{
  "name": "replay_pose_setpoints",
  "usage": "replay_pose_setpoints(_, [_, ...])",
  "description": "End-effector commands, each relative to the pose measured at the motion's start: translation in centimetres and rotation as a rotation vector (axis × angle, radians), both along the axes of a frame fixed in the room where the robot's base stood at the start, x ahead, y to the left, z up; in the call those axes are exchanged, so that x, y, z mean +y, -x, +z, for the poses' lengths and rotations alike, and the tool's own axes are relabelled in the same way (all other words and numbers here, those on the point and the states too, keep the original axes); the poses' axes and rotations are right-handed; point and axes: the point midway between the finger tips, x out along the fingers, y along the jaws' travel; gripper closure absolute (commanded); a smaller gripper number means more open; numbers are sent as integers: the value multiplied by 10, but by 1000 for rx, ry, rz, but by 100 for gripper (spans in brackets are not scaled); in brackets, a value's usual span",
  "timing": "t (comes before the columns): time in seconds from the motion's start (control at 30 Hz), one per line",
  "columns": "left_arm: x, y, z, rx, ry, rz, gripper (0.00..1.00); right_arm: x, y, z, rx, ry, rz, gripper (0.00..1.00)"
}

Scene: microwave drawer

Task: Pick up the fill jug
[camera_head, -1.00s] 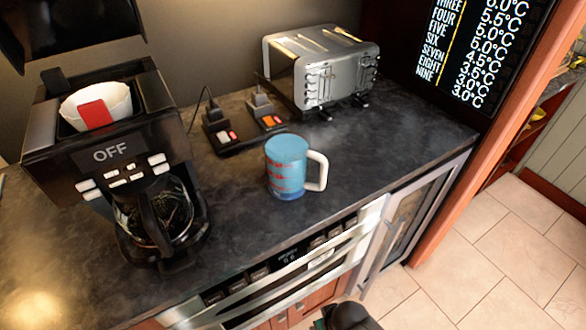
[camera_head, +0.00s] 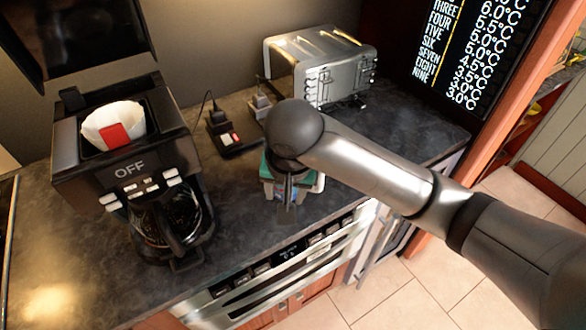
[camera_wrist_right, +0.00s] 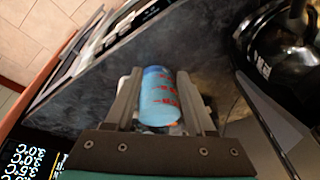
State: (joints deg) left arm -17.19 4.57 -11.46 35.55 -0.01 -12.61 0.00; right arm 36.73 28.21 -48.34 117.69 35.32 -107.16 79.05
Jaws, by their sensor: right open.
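The fill jug (camera_wrist_right: 159,98), a blue cup-like jug with red markings, stands on the dark counter. In the head view my right arm covers most of it, and part of its white handle (camera_head: 319,183) shows on the right. My right gripper (camera_wrist_right: 159,74) is open, with one finger on each side of the jug body. I cannot tell whether the fingers touch it. In the head view the right gripper (camera_head: 286,192) points down at the jug. My left gripper is not in view.
A coffee maker (camera_head: 125,160) with a glass carafe (camera_head: 172,222) stands left of the jug. A silver toaster (camera_head: 325,65) and small black devices with switches (camera_head: 232,138) are behind it. The counter's front edge, above an oven-like front (camera_head: 290,262), is close.

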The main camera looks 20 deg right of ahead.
Motion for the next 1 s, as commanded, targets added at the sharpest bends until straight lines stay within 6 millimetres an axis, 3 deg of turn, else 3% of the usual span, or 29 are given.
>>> replay_pose_setpoints(0.2, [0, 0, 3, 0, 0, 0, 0, -40, -22, 43, -26, 107, -244, 45])
replay_pose_setpoints(0.47, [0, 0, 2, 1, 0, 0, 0, -63, -29, 64, -46, 157, -397, 45])
replay_pose_setpoints(0.7, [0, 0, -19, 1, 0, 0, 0, -71, -36, 36, -44, 157, -407, 45])
replay_pose_setpoints(1.0, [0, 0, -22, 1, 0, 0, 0, -87, -53, -15, -47, 159, -405, 45])
